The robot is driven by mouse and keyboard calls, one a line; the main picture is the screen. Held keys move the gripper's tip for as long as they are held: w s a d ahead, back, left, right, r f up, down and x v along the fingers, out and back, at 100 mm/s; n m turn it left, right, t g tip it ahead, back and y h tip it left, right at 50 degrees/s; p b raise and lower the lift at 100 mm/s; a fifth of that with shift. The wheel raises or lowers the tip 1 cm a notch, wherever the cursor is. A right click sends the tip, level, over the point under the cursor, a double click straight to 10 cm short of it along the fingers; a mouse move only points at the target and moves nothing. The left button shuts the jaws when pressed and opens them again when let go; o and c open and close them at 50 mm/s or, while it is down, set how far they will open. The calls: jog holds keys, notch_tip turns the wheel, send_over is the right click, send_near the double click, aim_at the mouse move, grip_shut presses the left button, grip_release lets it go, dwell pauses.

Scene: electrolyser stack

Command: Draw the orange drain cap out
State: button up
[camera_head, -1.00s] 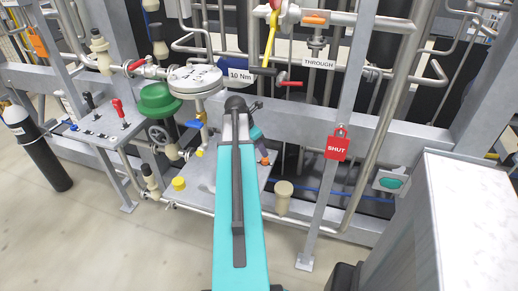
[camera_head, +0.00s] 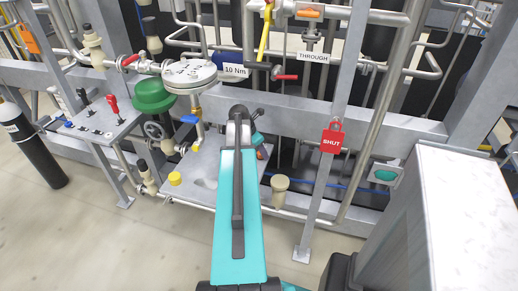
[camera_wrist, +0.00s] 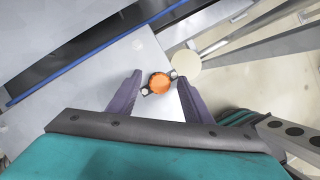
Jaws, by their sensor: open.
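The orange drain cap (camera_wrist: 160,83) is a round knob in the wrist view, with a small metal lug on either side. It sits over a pale grey plate (camera_wrist: 110,75). My gripper (camera_wrist: 158,78) is open, with one purple finger on each side of the cap. A gap shows between each finger and the cap; their height difference is hard to tell. In the head view my arm hides most of that spot, and only a small orange patch (camera_head: 262,152) shows beside the wrist.
A beige round post (camera_head: 279,184) stands just right of the plate; its pale top shows in the wrist view (camera_wrist: 187,63). A yellow cap (camera_head: 175,179) and a blue handle (camera_head: 189,119) are to the left. A red SHUT tag (camera_head: 332,140) hangs on an upright at right.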

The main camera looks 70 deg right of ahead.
jog(key=shift+f, duration=0.1)
jog(key=shift+c, duration=0.3)
grip_shut()
jog(key=shift+r+p, duration=1.05)
jog(key=shift+r, duration=0.25)
jog(key=shift+r+p, duration=1.7)
jog(key=shift+r, duration=0.25)
